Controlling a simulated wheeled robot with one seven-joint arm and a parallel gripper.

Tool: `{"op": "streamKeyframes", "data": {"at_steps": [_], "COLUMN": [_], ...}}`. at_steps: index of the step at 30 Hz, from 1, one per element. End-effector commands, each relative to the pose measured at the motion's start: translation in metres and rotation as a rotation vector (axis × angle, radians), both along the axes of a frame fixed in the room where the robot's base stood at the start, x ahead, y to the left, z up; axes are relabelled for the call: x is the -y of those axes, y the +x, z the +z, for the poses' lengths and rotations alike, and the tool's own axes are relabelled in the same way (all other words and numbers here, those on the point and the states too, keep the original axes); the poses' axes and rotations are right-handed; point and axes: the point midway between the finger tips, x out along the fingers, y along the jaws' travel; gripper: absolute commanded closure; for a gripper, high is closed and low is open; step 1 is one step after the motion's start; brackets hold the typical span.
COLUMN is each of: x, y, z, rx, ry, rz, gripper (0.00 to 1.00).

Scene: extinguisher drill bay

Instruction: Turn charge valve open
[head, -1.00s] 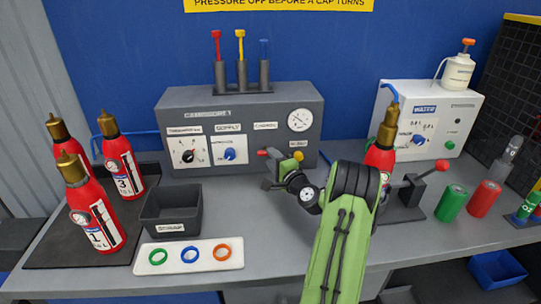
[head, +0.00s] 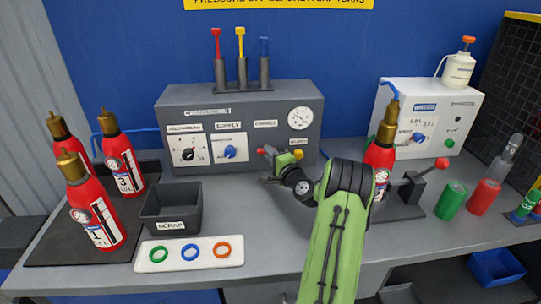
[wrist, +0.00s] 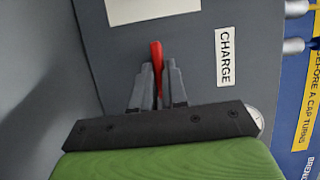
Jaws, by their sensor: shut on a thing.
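The red lever of the charge valve (wrist: 156,60) sits between the two fingers of my gripper (wrist: 158,67) in the wrist view. The fingers are closed on it, one on each side. The white CHARGE label (wrist: 225,57) is on the grey panel to the right of it there. In the head view my gripper (head: 268,162) is at the front of the grey charging cabinet (head: 205,105), below the CHARGE label and left of the BLEED knob. My gripper and wrist hide most of the valve there.
A round gauge (head: 300,119) and the blue supply knob (head: 229,152) are on the cabinet front. A scrap bin (head: 171,213) and a white ring tray (head: 189,264) stand in front. A red extinguisher (head: 380,168) stands right of my arm.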

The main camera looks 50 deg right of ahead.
Motion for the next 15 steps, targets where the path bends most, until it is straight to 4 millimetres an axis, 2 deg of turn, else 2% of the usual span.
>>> {"op": "streamKeyframes", "data": {"at_steps": [8, 15], "x": [-0.0004, -0.0012], "y": [0.0002, 0.0008], "z": [0.0014, 0.0031], "rx": [-0.081, -0.215], "ry": [-0.097, -0.258], "rz": [0.001, 0.001], "gripper": [1.0, 1.0]}}
